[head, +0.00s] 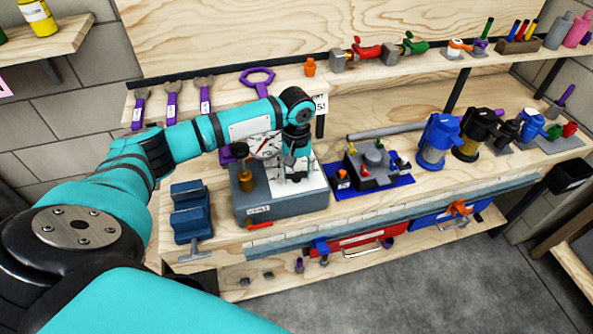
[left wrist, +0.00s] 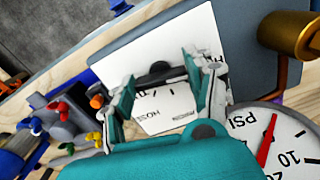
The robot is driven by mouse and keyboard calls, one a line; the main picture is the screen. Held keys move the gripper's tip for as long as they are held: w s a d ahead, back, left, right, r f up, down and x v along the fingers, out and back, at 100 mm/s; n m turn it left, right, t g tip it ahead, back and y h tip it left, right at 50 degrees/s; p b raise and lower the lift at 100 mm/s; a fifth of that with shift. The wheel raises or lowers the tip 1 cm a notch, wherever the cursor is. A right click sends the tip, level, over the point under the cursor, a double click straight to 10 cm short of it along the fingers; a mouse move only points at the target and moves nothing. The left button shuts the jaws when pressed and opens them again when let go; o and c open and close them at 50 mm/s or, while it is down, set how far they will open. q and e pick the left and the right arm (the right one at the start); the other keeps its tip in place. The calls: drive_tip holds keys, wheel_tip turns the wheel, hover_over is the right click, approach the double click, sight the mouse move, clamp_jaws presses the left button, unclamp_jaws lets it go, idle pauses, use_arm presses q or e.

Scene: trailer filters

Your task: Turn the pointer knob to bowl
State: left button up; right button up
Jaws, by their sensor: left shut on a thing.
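The pointer knob (left wrist: 157,74) is black and sits on a white dial plate (left wrist: 178,38) with black tick marks and the word "HOSE", seen upside down in the left wrist view. My left gripper (left wrist: 160,76) is shut on the knob, one finger at each side. In the head view, my left gripper (head: 292,162) comes down onto the white plate (head: 314,182) on the grey test box (head: 285,209) and hides the knob. The word "bowl" and the pointer's exact setting cannot be made out. My right gripper is not in view.
A pressure gauge (left wrist: 270,137) with a red needle and a brass bowl (head: 246,181) stand close to the gripper. A blue vise (head: 190,212) is left of the box. A fixture on a blue mat (head: 400,181) is right of it. Filters (head: 437,138) stand farther right.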

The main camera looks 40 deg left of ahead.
sight(296, 172)
use_arm(q)
drive_tip(key=shift+r+m+p, duration=0.2)
drive_tip(key=shift+m+p, duration=0.3)
drive_tip(key=shift+p, duration=0.45)
drive_tip(key=shift+m+p, duration=1.1)
drive_tip(key=shift+p, duration=0.1)
drive_tip(key=shift+m+p, duration=0.8)
drive_tip(key=shift+m, duration=0.3)
drive_tip(key=shift+f+m+p, duration=0.15)
drive_tip(key=shift+m+p, duration=0.45)
drive_tip(key=shift+m, duration=0.5)
drive_tip(key=shift+a, duration=0.1)
drive_tip(key=o, duration=1.2)
wheel_tip(296, 172, up, 8)
drive_tip(key=shift+f, duration=0.25)
